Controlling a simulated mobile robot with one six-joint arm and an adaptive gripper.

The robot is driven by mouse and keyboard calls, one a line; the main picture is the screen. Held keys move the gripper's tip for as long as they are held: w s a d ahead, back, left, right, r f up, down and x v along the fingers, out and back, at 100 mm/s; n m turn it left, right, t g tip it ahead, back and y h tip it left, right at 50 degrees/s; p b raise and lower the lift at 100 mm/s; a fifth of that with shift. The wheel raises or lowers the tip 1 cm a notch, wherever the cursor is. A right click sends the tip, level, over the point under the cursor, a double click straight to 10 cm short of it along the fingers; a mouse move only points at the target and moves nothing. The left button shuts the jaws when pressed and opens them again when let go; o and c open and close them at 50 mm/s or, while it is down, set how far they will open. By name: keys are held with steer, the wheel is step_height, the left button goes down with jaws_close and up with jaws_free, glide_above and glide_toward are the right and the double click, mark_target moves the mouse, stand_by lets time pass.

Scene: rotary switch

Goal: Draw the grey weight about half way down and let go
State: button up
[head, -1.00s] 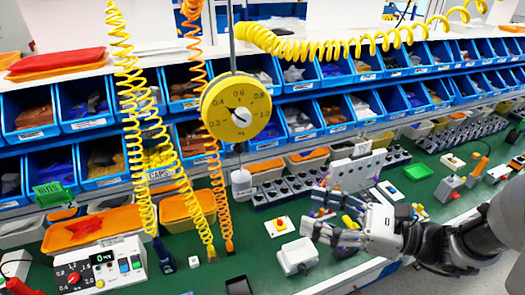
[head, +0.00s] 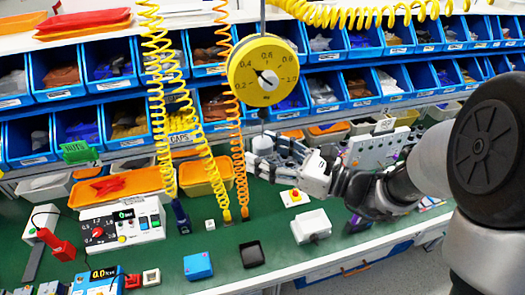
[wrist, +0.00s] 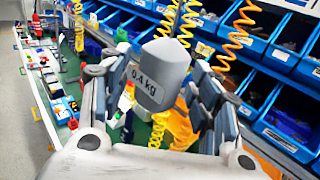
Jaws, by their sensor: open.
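The grey weight, marked 0.4 kg, hangs below the round yellow dial scale (head: 263,70) in the head view. In the head view the weight (head: 262,143) is partly hidden by my fingers. In the wrist view the weight (wrist: 160,72) fills the space between my fingers, tilted in the picture. My gripper (head: 268,156) has come in from the right at the weight's height. Its fingers are open on either side of the weight in the wrist view (wrist: 155,92). I cannot tell whether any finger touches it. The dial needle points near 0.4.
Yellow (head: 195,130) and orange (head: 237,150) coiled hoses hang just left of the weight. Rows of blue bins (head: 350,88) stand behind. A control box with a dial (head: 122,224), a white box (head: 311,226) and small blocks stand on the green bench (head: 225,240) below.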

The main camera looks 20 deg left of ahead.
steer(key=shift+w+a, duration=0.1)
steer(key=shift+a, duration=0.4)
jaws_close()
stand_by(0.5)
